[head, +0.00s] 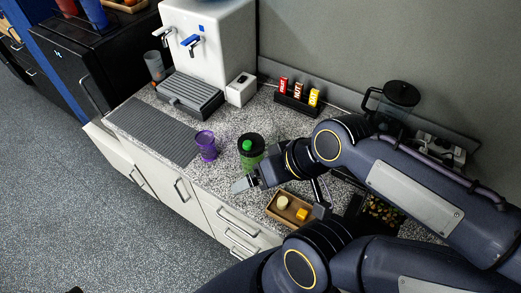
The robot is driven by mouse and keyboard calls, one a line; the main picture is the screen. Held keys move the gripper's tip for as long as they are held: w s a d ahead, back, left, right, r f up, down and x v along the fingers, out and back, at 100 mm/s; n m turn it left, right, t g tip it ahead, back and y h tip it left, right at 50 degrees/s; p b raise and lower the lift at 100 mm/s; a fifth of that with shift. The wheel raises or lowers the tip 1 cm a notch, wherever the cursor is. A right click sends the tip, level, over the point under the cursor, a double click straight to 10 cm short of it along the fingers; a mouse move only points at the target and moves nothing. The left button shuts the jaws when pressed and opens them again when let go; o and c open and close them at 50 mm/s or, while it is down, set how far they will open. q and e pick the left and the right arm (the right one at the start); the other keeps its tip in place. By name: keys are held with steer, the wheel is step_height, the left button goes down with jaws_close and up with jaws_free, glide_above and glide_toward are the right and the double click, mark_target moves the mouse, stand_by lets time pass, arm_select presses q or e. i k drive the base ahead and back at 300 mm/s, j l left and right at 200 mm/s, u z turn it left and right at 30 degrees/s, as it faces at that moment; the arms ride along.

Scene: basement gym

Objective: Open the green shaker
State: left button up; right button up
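The green shaker (251,153) stands upright on the speckled counter, with a dark lid and a bright green cap on top. My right gripper (245,183), on the upper arm, is low in front of the shaker, its pale fingertips pointing left. It appears apart from the shaker, and its finger gap is not clear. My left gripper (321,192), on the lower arm, is by the right end of a wooden tray.
A purple cup (206,146) stands left of the shaker. The wooden tray (274,214) holds small pale and yellow items. A white dispenser (215,50), a labelled rack (291,102) and a blender jug (399,95) stand behind. A ribbed grey mat (150,130) lies bare at left.

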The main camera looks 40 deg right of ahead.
mark_target(246, 164)
steer(key=j+z, duration=0.1)
steer(key=z, duration=1.2)
steer(key=i+j, duration=0.05)
